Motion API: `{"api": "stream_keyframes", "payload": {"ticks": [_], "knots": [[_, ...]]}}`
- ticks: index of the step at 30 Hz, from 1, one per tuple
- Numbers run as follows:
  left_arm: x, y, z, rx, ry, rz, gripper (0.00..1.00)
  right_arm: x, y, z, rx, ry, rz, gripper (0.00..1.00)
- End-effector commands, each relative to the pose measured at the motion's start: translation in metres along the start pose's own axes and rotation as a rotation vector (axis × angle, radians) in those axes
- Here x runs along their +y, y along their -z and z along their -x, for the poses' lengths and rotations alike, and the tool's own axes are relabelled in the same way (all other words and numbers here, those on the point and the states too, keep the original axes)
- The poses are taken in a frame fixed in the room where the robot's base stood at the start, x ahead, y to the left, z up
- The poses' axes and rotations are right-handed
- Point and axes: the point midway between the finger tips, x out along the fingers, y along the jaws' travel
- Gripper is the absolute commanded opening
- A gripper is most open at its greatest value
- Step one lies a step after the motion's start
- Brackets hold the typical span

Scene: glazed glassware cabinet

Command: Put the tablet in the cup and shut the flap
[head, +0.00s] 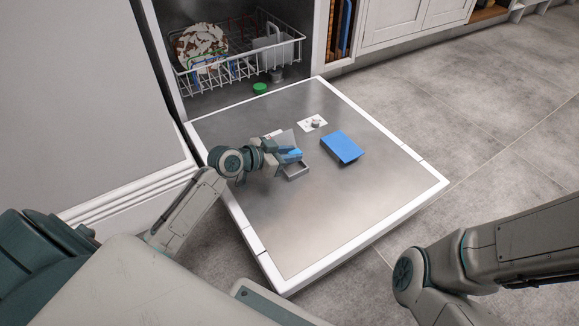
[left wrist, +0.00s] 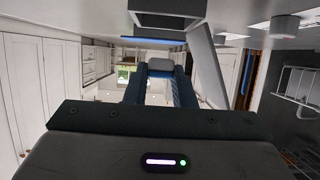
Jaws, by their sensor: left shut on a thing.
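My left gripper (head: 291,155) is low over the open appliance door (head: 255,212), by the cup (head: 295,172), a small open grey box in the door. In the left wrist view, which is upside down, the gripper (left wrist: 159,75) is shut on a pale grey block, seemingly the tablet (left wrist: 160,64). In the head view the tablet cannot be made out. The flap (head: 284,139) stands raised behind the fingers; it also shows in the left wrist view (left wrist: 206,62). The cup shows at that view's top (left wrist: 168,12). My right gripper is out of view.
A blue packet (head: 342,147) lies on the door right of the cup. A white plate with a round knob (head: 314,124) is behind the cup. A wire rack (head: 240,55) with dishes stands inside the appliance, a green cap (head: 260,88) before it. The door's front is clear.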

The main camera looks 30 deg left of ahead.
Motion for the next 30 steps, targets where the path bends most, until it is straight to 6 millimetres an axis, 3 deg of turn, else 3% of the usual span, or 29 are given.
{"api": "stream_keyframes", "payload": {"ticks": [6,14,29,30], "knots": [[0.000,-0.030,-0.012,0.000,0.001,0.001,0.02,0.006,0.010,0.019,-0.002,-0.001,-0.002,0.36],[0.000,-0.028,-0.011,0.000,0.000,0.000,0.02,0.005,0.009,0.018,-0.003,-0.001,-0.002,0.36],[0.000,-0.042,-0.017,-0.004,0.001,0.003,0.02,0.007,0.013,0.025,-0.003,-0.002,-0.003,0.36],[0.000,-0.043,-0.017,-0.005,0.001,0.004,0.29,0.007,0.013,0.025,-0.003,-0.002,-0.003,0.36]]}}
